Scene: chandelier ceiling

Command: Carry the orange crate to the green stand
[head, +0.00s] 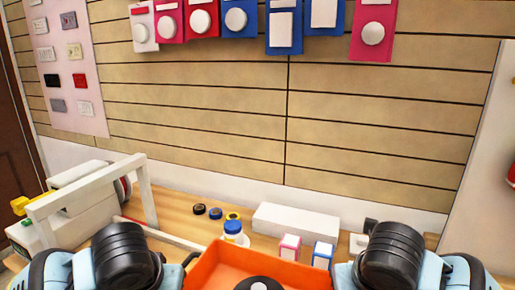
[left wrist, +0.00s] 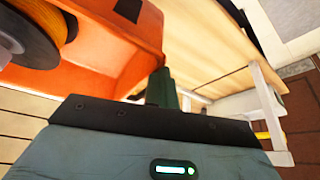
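The orange crate (head: 245,260) is at the bottom middle of the head view, between my two arms, cut off by the frame edge. A dark round thing (head: 258,284) lies in it. In the left wrist view, the crate wall (left wrist: 110,50) is close, with a spool of orange filament (left wrist: 40,35) inside. My left gripper (left wrist: 163,88) has its dark finger at the crate's wall and looks shut on it. My right gripper is on the crate's right side, its fingers hidden behind the wrist (head: 393,258). I see no green stand.
A wooden counter (head: 180,212) runs along the slatted wall. On it stand a white-framed machine (head: 95,190) at left, a blue-and-white bottle (head: 233,232), a white block (head: 297,222), and pink (head: 289,247) and blue (head: 322,255) small boxes, close behind the crate.

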